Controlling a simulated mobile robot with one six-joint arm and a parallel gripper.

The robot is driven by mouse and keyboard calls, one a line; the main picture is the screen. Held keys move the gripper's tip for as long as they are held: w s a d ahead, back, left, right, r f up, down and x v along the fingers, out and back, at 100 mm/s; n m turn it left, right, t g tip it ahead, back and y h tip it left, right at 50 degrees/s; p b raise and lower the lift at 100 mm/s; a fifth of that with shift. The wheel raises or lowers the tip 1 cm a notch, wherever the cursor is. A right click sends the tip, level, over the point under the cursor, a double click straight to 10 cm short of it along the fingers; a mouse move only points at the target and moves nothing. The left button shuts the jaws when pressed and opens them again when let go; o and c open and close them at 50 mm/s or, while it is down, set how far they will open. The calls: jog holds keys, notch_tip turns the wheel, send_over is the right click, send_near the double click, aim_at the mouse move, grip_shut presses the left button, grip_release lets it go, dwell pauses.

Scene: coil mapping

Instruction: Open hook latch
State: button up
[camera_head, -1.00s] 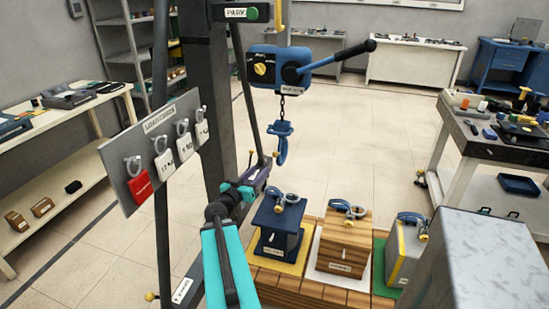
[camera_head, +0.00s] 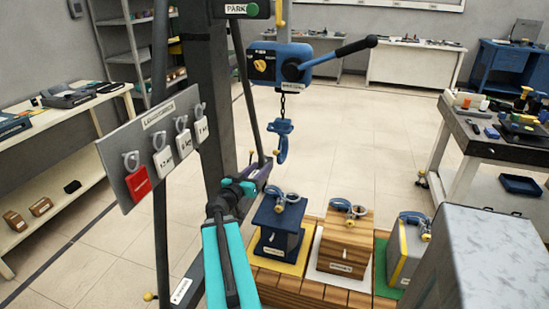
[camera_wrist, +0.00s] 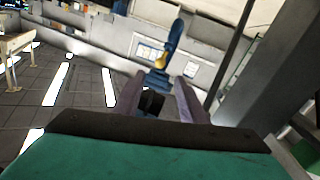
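The blue hook (camera_head: 282,150) hangs on a short chain under a blue hoist body (camera_head: 308,64). A small brass latch part (camera_head: 277,153) sits at the hook's mouth. In the wrist view, the hook (camera_wrist: 175,38) and its brass part (camera_wrist: 160,60) show just beyond my fingertips. My gripper (camera_head: 264,172), with purple fingers, is below and slightly left of the hook. In the wrist view my gripper (camera_wrist: 155,88) is open, its fingers spread apart. No contact with the latch is clear. Whether the latch is open is too small to tell.
Several blocks with shackles, including a navy one (camera_head: 278,228) and a wooden one (camera_head: 342,243), stand on a pallet below. A dark post (camera_head: 210,100) and a shackle board (camera_head: 155,150) are left. A grey box (camera_head: 490,265) is at the lower right.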

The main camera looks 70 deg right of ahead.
aim_at(274, 154)
jog(key=shift+s+d+f+b, duration=0.15)
jog(key=shift+d+b, duration=0.9)
jog(key=shift+b, duration=3.5)
jog(key=shift+s+d+p, duration=0.25)
jog(key=shift+d+p, duration=0.05)
jog(key=shift+d, duration=1.55)
jog(key=shift+s+d+p, duration=0.3)
jog(key=shift+d+p, duration=0.05)
jog(key=shift+d, duration=1.45)
jog(key=shift+s+d+p, duration=0.25)
jog(key=shift+d+p, duration=0.05)
jog(key=shift+d, duration=1.55)
jog(key=shift+c, duration=0.4)
